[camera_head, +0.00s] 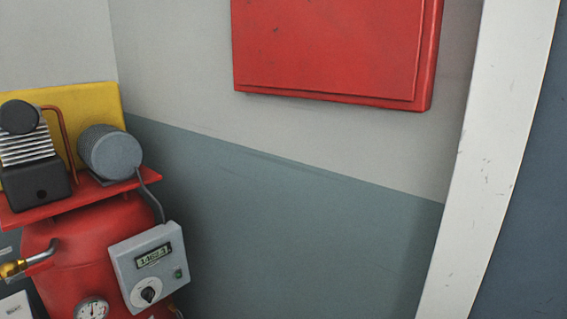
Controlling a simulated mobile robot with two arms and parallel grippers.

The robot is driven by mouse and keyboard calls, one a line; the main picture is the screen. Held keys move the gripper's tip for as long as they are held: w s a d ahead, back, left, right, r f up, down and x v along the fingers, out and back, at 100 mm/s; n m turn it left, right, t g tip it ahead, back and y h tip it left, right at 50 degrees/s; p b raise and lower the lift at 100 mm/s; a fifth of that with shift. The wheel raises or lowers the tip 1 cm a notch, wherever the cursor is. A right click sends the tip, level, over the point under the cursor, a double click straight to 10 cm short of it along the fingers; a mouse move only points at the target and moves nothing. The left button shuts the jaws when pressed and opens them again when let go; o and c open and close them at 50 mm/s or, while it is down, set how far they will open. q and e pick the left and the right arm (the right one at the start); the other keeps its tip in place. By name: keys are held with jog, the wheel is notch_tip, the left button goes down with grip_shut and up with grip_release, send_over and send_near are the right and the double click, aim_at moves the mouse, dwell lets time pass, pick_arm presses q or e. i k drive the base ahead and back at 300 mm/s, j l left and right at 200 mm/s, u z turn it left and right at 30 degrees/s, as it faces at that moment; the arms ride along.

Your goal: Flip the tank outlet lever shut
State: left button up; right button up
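A red air tank (75,255) stands at the lower left of the head view, cut off by the bottom edge. A brass fitting (13,268) with a grey pipe sits at its left side, at the picture's left edge. A round pressure gauge (92,308) is on the tank's front, partly cut off. Neither of my grippers is in view.
A grey control box (150,262) with a display and a black knob hangs on the tank. A compressor head (35,155) and a grey motor (110,152) sit on top. A red wall cabinet (335,45) is above; a white post (495,160) stands right.

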aim_at(37, 268)
jog(key=u, duration=1.95)
